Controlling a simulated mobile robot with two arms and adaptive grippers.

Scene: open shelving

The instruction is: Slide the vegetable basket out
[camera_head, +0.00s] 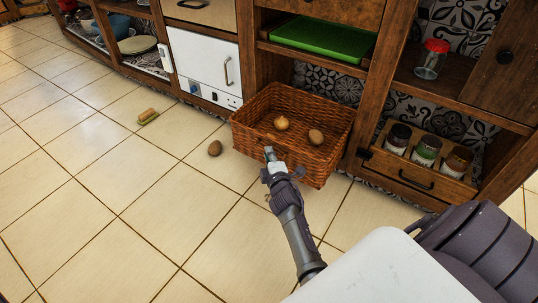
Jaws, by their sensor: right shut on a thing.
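The vegetable basket (331,141) is brown wicker and stands partly out of its opening in the wooden shelving, its front over the tiled floor. Inside it lie an onion (281,123) and a brown potato (315,136). My right gripper (270,156) is shut on the basket's front rim, near its middle; the fingertips are small in view. The arm reaches up to it from the lower right. My left gripper is not in view.
A green tray (322,38) rests above the basket. A drawer with jars (427,150) is to the right. Floor in front and left is mostly clear.

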